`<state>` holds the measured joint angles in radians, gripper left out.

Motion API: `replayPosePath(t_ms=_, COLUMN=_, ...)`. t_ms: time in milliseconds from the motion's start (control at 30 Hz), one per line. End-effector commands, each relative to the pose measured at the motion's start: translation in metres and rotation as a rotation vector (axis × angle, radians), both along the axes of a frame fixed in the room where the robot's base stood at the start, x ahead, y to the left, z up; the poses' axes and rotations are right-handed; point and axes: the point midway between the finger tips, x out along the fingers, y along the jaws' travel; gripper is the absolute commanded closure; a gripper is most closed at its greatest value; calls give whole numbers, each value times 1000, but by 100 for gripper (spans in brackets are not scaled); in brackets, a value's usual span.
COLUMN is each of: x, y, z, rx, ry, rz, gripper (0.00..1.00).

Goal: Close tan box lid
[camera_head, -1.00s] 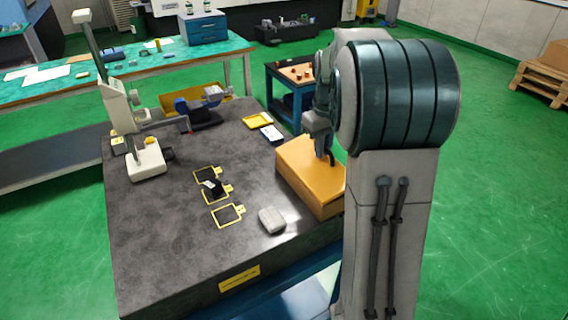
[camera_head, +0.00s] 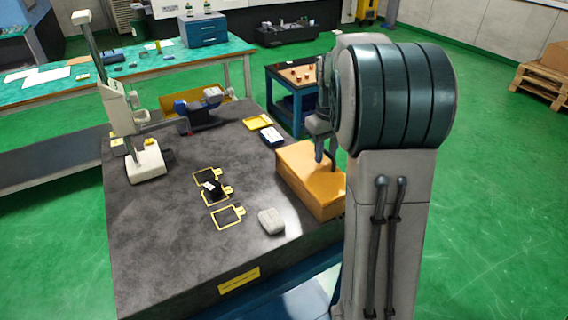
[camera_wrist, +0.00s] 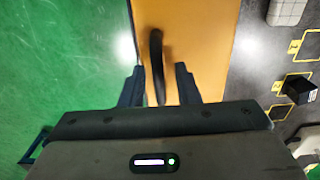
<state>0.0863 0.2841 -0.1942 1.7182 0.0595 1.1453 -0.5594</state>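The tan box (camera_head: 306,190) stands at the right edge of the dark stone table. Its top looks flat and level, with no raised lid showing. A dark curved handle (camera_wrist: 157,65) stands up from the tan top in the wrist view. My gripper (camera_wrist: 160,78) is over the box top, with its two fingers apart. The handle shows between the fingers, with a visible gap on each side. In the head view my arm hides part of the box's right side.
A grey rounded block (camera_head: 271,221) lies left of the box's near end. Yellow outlined marks (camera_head: 227,217) with a small black item are farther left. A yellow tray (camera_head: 258,122) lies behind the box. A white stand (camera_head: 146,160) is at the table's far left.

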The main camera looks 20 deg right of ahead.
Motion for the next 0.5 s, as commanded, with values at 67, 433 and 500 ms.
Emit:
replayPosePath(t_ms=67, x=0, y=0, z=9, rx=0, ry=-1, rz=0, gripper=71)
replayPosePath(t_ms=433, x=0, y=0, z=39, rx=-1, ry=-1, rz=-1, gripper=71)
replayPosePath(t_ms=500, x=0, y=0, z=45, rx=0, ry=-1, rz=-1, gripper=71)
